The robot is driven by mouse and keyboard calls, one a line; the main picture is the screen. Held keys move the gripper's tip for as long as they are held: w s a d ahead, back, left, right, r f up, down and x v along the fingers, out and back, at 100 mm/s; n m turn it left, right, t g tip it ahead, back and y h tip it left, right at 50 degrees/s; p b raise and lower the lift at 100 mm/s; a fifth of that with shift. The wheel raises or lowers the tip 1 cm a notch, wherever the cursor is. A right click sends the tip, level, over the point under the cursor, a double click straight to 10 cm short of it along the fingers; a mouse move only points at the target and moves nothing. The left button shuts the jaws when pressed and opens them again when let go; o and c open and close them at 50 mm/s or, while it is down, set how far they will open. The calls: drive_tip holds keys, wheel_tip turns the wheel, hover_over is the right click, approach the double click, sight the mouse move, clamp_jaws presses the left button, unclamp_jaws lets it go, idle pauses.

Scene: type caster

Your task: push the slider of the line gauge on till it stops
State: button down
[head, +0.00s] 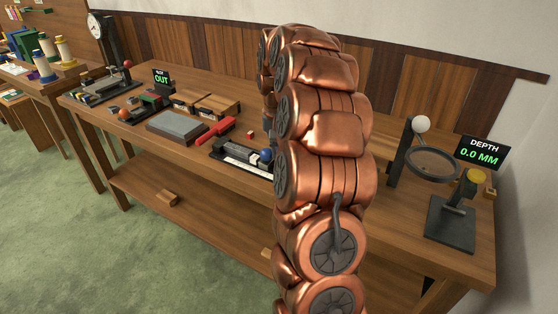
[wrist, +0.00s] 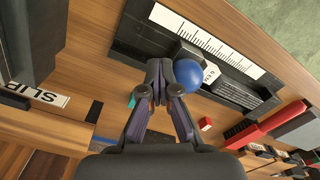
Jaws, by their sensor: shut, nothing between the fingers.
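The line gauge (head: 238,155) lies on the bench in the head view, a long black base partly covered by my arm. In the wrist view the gauge base (wrist: 130,38) runs diagonally across the top, with a white graduated scale (wrist: 208,40). Its slider is a grey block (wrist: 186,52) with a blue ball knob (wrist: 188,74), which also shows in the head view (head: 266,155). My gripper (wrist: 159,70) is shut and empty. Its fingertips are just left of the knob in the wrist view; I cannot tell whether they touch it. My arm hides the gripper in the head view.
A red tool (head: 215,132), a small red cube (head: 250,134) and a grey slab (head: 177,126) lie near the gauge. A ring on a stand (head: 433,163) and a depth display reading 0.0 MM (head: 481,152) stand at the right. An OUT display (head: 162,79) stands at the left.

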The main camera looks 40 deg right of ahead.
sight(264, 149)
drive_tip(key=shift+w+a, duration=0.25)
drive_tip(key=shift+w, duration=0.4)
drive_tip(key=shift+w+a, duration=0.2)
drive_tip(key=shift+w, duration=0.5)
drive_tip(key=shift+w+a, duration=0.25)
drive_tip(key=shift+w, duration=0.4)
idle(1.9)
idle(0.6)
drive_tip(key=shift+w+a+r, duration=0.1)
drive_tip(key=shift+r, duration=1.15)
drive_tip(key=shift+r+p, duration=0.85)
drive_tip(key=shift+r, duration=1.45)
drive_tip(key=shift+r, duration=0.1)
drive_tip(key=shift+r+p, duration=0.95)
drive_tip(key=shift+r, duration=1.45)
